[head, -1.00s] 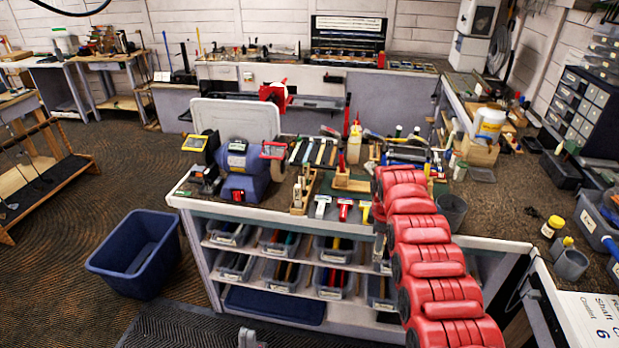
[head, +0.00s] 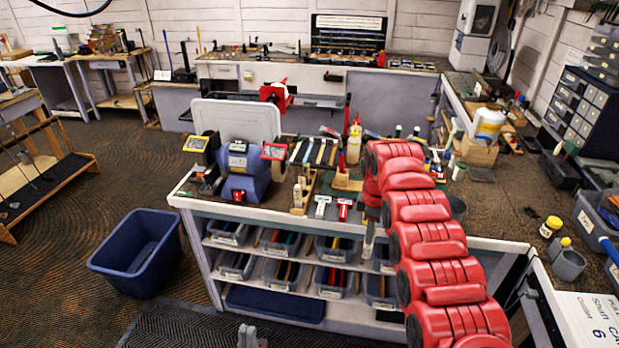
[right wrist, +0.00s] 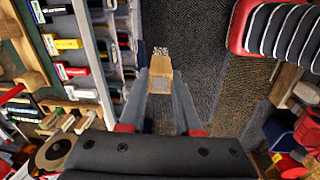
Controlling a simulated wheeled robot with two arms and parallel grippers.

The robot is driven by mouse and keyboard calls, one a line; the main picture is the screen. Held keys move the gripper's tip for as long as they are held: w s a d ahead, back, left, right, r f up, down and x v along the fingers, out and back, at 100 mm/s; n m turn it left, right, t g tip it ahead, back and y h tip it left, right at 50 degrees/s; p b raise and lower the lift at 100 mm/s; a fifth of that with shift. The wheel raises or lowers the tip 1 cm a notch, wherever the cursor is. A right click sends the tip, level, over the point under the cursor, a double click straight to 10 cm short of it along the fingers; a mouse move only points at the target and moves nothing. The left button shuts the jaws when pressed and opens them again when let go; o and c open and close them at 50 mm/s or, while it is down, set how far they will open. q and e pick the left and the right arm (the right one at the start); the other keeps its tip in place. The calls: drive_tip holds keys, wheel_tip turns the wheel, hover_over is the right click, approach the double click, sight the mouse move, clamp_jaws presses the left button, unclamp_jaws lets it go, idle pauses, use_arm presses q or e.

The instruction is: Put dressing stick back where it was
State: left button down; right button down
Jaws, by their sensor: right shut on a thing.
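My right gripper (head: 368,240) hangs fingers-down below the red arm, at the front edge of the workbench (head: 290,206). In the right wrist view, the right gripper (right wrist: 160,88) is shut on a short tan block with a speckled grey end, which looks like the dressing stick (right wrist: 160,70). The stick projects past the fingertips, with dark floor behind it. In the head view the stick is too small or hidden to make out. My left gripper (head: 248,337) shows only as small grey fingertips at the bottom edge, away from the bench; its opening is unclear.
A blue bench grinder (head: 243,172) stands on the bench's left side. Shelves below hold several grey bins (head: 331,283). A blue tub (head: 135,255) stands on the floor at left.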

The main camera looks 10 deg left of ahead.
wheel_tip(320, 180, up, 6)
drive_tip(key=s+a+p, duration=0.1)
drive_tip(key=s+a, duration=0.1)
drive_tip(key=shift+s+n+g, duration=0.35)
drive_tip(key=shift+n+g, duration=0.05)
idle(0.8)
